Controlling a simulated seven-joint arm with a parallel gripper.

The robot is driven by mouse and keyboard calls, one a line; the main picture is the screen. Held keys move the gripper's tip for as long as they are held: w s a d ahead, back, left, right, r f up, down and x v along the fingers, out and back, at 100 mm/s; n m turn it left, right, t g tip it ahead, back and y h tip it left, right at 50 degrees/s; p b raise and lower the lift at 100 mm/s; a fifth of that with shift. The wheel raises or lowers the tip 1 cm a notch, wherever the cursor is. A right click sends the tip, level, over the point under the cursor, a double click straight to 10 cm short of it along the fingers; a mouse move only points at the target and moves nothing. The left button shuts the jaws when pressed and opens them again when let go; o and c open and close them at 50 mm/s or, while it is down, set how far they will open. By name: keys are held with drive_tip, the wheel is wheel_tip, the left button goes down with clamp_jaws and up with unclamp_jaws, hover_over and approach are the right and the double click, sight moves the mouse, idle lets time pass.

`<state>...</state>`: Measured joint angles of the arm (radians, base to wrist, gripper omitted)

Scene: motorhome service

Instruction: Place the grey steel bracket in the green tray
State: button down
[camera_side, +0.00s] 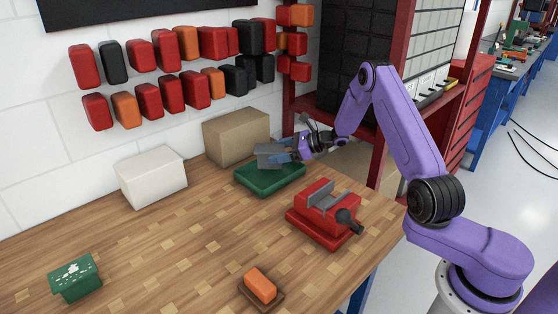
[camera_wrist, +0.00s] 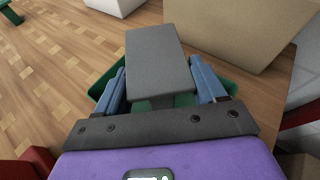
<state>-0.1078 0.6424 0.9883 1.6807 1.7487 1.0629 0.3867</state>
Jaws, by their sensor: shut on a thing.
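The grey steel bracket (camera_side: 268,154) is held by my gripper (camera_side: 291,150) above the green tray (camera_side: 262,190). In the wrist view the bracket (camera_wrist: 159,62) shows its flat grey top, and the blue fingers of my gripper (camera_wrist: 161,90) are on either side of its lower part. The green tray (camera_wrist: 232,86) shows below and to both sides of the bracket. The bracket looks apart from the tray floor in the side view, but the exact gap is hard to tell.
A tan box (camera_side: 236,137) stands just behind the tray, and a white box (camera_side: 151,178) to its left. A red vise (camera_side: 322,215) is in front of the tray. An orange block (camera_side: 261,286) and a green object (camera_side: 75,278) are nearer the front. The bench's middle is clear.

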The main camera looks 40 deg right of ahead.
drive_tip(key=shift+f, duration=1.55)
drive_tip(key=shift+f, duration=0.15)
drive_tip(key=shift+c, duration=0.5)
unclamp_jaws()
drive_tip(key=shift+d+r, duration=0.1)
drive_tip(key=shift+r, duration=0.1)
drive_tip(key=v, duration=1.2)
drive_tip(key=shift+a, duration=0.2)
